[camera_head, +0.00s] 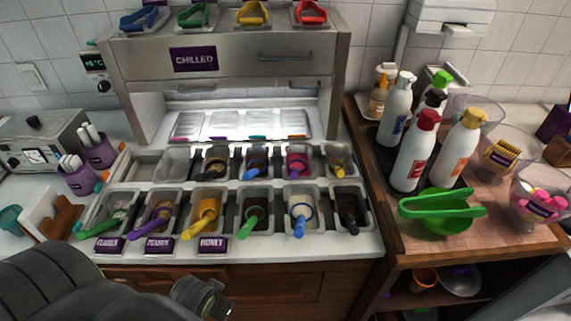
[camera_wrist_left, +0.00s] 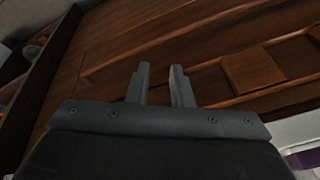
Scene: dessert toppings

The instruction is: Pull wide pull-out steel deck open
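A steel cabinet (camera_head: 225,63) marked CHILLED stands at the back of the counter in the head view. Its upper front has a bar handle (camera_head: 285,57), and a narrow steel strip below carries another handle (camera_head: 290,85). I cannot tell for sure which part is the pull-out steel deck; both fronts look flush. My left gripper (camera_head: 203,298) is low in front of the counter, well away from these handles. In the left wrist view its two fingers (camera_wrist_left: 160,88) stand apart with nothing between them, facing brown wooden cabinet fronts (camera_wrist_left: 200,40). My right gripper is not in view.
Coloured tongs (camera_head: 253,13) lie on top of the cabinet. Bottles (camera_head: 415,150), bowls and green tongs (camera_head: 440,203) crowd the wooden cart at right.

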